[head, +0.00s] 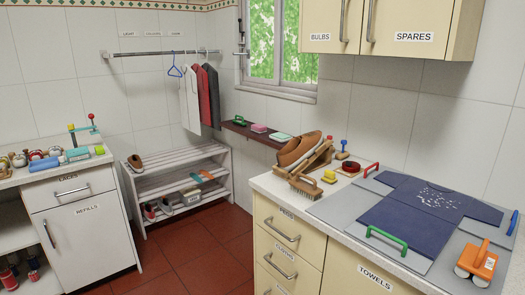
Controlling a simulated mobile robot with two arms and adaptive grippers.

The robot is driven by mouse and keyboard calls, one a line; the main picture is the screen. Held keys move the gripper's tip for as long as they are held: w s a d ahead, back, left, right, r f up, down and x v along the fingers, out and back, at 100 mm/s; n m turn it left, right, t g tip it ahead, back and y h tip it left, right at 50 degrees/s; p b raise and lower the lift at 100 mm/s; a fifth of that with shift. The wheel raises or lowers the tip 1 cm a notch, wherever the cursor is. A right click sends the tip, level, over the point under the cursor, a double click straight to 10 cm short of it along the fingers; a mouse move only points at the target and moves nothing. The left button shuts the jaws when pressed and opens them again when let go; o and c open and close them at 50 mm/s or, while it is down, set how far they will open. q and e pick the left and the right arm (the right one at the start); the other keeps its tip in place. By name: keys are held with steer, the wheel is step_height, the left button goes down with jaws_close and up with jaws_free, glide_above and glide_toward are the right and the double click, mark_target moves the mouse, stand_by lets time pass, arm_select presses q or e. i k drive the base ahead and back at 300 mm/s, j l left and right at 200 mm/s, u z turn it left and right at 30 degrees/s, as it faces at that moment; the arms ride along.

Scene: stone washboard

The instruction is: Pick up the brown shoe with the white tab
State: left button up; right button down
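A large brown shoe (297,149) rests tilted on a wooden stand (318,160) at the left end of the right-hand counter. A smaller brown shoe (135,161) sits at the left end of the top shelf of the white shoe rack (190,158), in the back corner. I cannot make out a white tab on either shoe at this size. Neither of my grippers is in view.
A brush (304,186) lies in front of the stand. A dark blue cloth (420,208) lies on the grey board beside an orange-handled tool (477,262). More shoes (165,204) are on the rack's lower shelf. The red tiled floor (200,255) between the counters is clear.

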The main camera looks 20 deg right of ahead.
mark_target(300, 149)
steer(key=i+z, duration=0.15)
steer(key=z, duration=0.25)
steer(key=i+j+z, duration=0.1)
steer(key=z, duration=0.3)
steer(key=i+j+z, duration=0.1)
steer(key=z, duration=0.3)
steer(key=i+j+z, duration=0.2)
steer(key=z, duration=0.2)
steer(key=i+j+z, duration=0.1)
steer(key=z, duration=0.35)
steer(key=j, duration=0.1)
